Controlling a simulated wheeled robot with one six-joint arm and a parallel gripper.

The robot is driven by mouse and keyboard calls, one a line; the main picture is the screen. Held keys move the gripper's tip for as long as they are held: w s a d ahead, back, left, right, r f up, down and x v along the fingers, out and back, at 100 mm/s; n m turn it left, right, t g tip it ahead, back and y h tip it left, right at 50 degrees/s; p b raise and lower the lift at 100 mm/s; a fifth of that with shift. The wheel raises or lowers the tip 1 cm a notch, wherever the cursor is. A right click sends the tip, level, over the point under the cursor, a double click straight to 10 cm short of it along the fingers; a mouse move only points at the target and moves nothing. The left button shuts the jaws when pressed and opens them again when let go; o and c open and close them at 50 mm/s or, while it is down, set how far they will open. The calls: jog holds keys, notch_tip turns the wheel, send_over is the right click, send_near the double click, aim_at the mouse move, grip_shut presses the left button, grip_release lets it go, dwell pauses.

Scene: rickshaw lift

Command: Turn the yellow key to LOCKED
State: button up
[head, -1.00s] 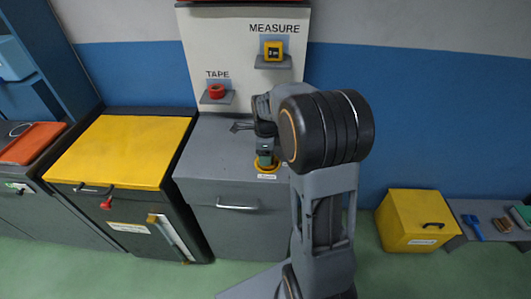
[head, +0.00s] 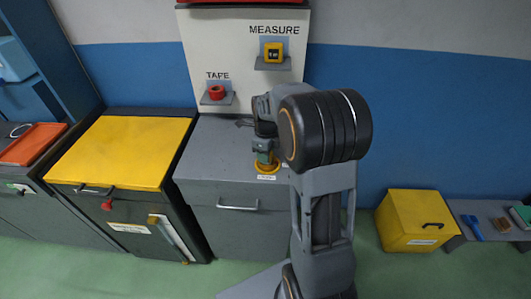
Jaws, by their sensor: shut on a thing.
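My gripper (head: 264,158) points down at the front top edge of the grey cabinet (head: 215,160), below the wall board. It is shut on the yellow key, which is mostly hidden behind the fingers and wrist. A yellow round part (head: 259,170) shows around the fingertips. A small white label (head: 266,177) sits just below it, its writing too small to read. I cannot tell the key's angle from this view.
A yellow-topped cabinet (head: 120,150) with a red knob (head: 106,204) stands to the left. The board holds red tape (head: 216,92) and a yellow measure (head: 273,52) on small shelves. A yellow box (head: 405,220) stands on the floor at right.

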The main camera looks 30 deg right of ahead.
dwell(0.3)
jog(key=m, duration=0.3)
jog(key=shift+d+m, duration=0.1)
jog(key=shift+m, duration=0.2)
jog(key=m, duration=0.3)
jog(key=shift+d+m+p, duration=0.1)
jog(key=shift+m+p, duration=0.2)
jog(key=shift+p, duration=0.05)
dwell(0.4)
jog(key=o, duration=1)
jog(key=shift+w+r, duration=0.1)
jog(key=shift+r, duration=0.05)
